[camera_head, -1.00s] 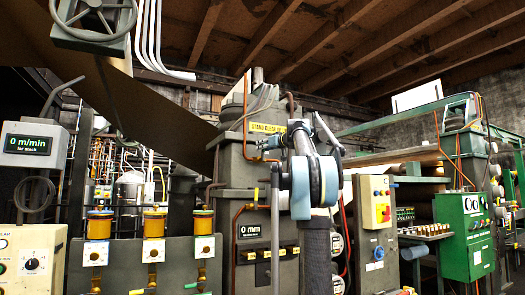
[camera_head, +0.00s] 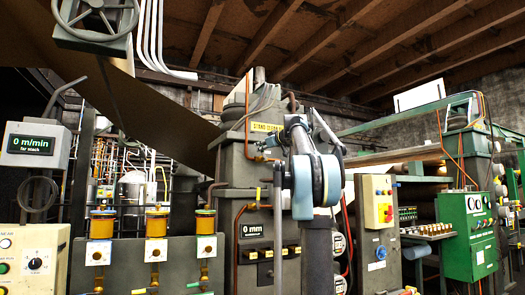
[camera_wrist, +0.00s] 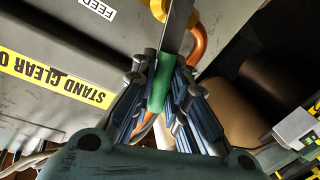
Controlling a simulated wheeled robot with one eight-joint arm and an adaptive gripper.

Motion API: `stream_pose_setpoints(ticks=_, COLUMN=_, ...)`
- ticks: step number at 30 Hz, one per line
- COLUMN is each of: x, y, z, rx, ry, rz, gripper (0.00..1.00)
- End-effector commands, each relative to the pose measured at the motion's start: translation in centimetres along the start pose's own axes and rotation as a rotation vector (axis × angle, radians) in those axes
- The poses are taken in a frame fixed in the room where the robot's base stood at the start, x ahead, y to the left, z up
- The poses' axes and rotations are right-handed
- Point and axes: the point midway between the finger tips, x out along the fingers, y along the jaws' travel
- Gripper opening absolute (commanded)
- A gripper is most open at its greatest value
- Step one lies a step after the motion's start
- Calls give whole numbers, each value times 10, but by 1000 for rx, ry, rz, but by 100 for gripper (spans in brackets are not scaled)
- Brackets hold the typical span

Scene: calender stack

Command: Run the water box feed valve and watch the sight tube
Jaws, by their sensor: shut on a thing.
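In the wrist view, my gripper (camera_wrist: 163,78) is shut on the green grip (camera_wrist: 160,90) of a flat steel lever (camera_wrist: 178,22). The lever runs up between the fingertips, beside a yellow part (camera_wrist: 158,9) and an orange pipe (camera_wrist: 197,42). A white label reading FEED (camera_wrist: 98,8) is on the grey housing nearby. In the head view, my arm stands before the grey housing (camera_head: 234,165), and I cannot make out the gripper or lever there. I cannot pick out a sight tube with certainty in either view.
A "STAND CLEAR" strip (camera_wrist: 55,80) is on the housing close to my gripper. A display (camera_head: 251,230) reads 0 mm and another (camera_head: 31,144) reads 0 m/min. Amber cups (camera_head: 156,222) stand at left; a green control box (camera_head: 467,235) stands at right.

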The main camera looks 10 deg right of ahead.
Motion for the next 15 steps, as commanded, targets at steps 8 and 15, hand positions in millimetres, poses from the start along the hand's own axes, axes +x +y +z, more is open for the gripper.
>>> stream_pose_setpoints(ticks=8, x=3, y=-18, z=0, rx=-217, ry=-41, rz=-6, gripper=0)
stream_pose_setpoints(ticks=15, x=5, y=-27, z=3, rx=-351, ry=-67, rz=-6, gripper=0)
